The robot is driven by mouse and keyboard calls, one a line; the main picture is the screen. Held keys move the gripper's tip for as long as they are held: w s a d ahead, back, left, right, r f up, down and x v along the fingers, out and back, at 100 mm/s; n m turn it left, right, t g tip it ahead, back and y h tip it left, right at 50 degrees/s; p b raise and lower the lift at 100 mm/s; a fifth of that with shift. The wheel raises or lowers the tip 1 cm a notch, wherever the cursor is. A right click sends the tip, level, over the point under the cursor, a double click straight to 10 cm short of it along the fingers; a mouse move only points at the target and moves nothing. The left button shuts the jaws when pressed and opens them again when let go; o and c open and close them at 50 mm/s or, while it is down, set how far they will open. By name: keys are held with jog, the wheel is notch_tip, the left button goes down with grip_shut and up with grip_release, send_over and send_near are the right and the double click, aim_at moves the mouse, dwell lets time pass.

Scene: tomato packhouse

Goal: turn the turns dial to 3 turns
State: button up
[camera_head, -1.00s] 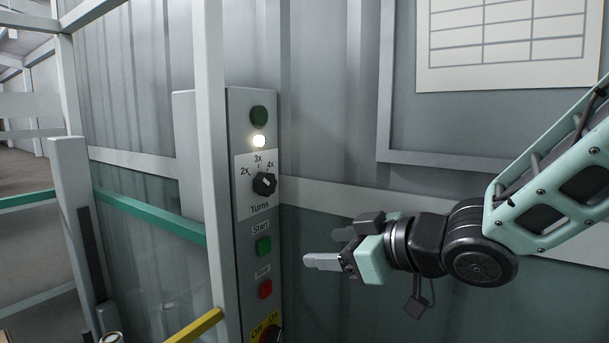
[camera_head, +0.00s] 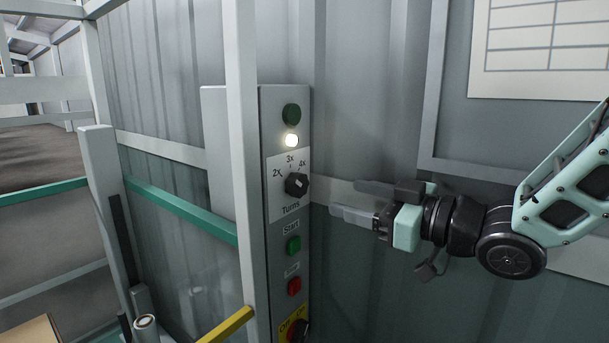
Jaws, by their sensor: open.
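The turns dial (camera_head: 296,185) is a black knob on a white plate marked 2x, 3x and 4x, on the grey control panel (camera_head: 270,240). Its pointer seems to be toward the 4x side, but the mark is too small to be sure. My gripper (camera_head: 346,200) is open and empty, just right of the dial and slightly lower in the picture. Its fingers point left toward the panel and appear apart from the knob.
A lit white lamp (camera_head: 292,140) and dark green lamp (camera_head: 291,114) sit above the dial. Below are a green Start button (camera_head: 293,245), a red button (camera_head: 294,286) and an Off/On switch (camera_head: 299,330). A pale upright post (camera_head: 241,150) stands left of the panel.

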aim_at(302, 184)
jog(key=p+x, duration=0.2)
jog(key=x, duration=0.9)
jog(key=shift+d, duration=0.1)
jog(key=c, duration=1)
